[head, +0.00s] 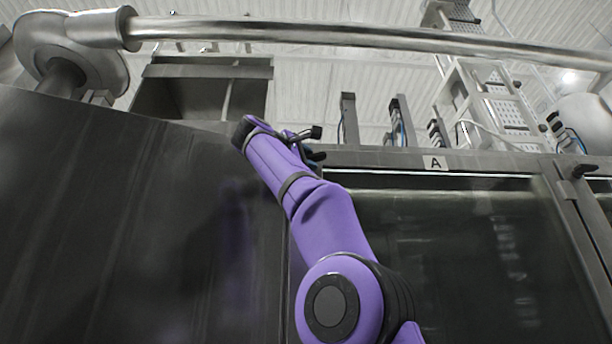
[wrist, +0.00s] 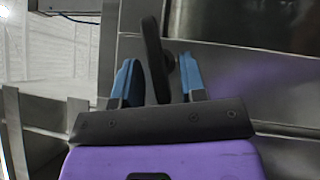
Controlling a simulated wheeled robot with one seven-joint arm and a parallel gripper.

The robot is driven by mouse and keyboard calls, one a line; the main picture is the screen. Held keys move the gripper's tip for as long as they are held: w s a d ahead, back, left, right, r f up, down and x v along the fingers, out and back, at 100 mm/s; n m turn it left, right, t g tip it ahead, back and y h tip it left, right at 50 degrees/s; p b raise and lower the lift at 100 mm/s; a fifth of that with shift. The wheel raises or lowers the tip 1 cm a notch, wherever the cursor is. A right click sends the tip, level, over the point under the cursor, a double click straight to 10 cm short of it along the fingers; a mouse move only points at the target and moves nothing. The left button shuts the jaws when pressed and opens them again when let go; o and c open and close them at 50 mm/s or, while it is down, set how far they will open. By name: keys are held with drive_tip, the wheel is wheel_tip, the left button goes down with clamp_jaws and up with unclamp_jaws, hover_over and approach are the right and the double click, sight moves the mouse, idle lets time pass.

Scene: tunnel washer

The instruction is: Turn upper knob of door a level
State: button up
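The upper knob (wrist: 152,50) of door A is a black elongated handle in the wrist view. It stands between the two blue fingers of my gripper (wrist: 159,78). The fingers are apart, with a visible gap on each side of the knob; contact is not clear. In the head view, door A (head: 440,240) is a dark panel below a frame marked with an "A" label (head: 434,163). My purple arm reaches to its upper left corner, and the gripper and knob there are mostly hidden behind the arm.
Another black knob (head: 583,171) sits on the frame to the right. A large dark panel (head: 130,220) fills the left side. A thick metal pipe (head: 350,35) crosses overhead. Upright posts (head: 348,118) stand above the door frame.

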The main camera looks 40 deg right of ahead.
drive_tip(key=shift+a, duration=0.15)
drive_tip(key=v, duration=1)
drive_tip(key=shift+a, duration=0.3)
